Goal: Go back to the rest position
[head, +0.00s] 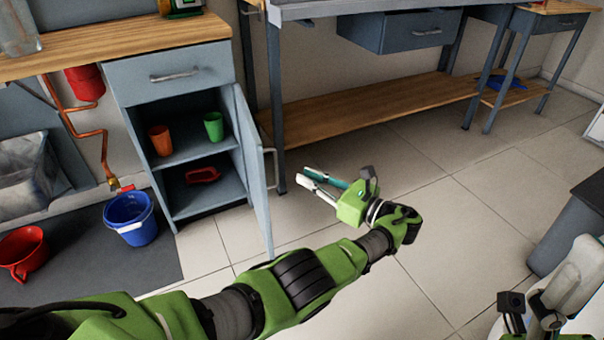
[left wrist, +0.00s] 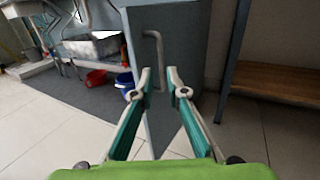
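My left gripper (head: 322,187) reaches in from the left in the head view, over the floor to the right of the open cabinet door. Its two fingers stand apart with nothing between them. In the left wrist view, the left gripper (left wrist: 158,92) shows open and empty, with the grey cabinet door (left wrist: 165,60) and its handle behind the fingers. I cannot tell whether it touches the door. Part of my right arm (head: 560,290) shows at the lower right of the head view. The fingers of the right gripper are not clearly visible.
The grey cabinet (head: 180,103) stands open with an orange cup (head: 160,140), a green cup (head: 213,126) and a red scoop-like item (head: 202,175) inside. Its door (head: 254,165) juts into the room. Tiled floor is free at centre right.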

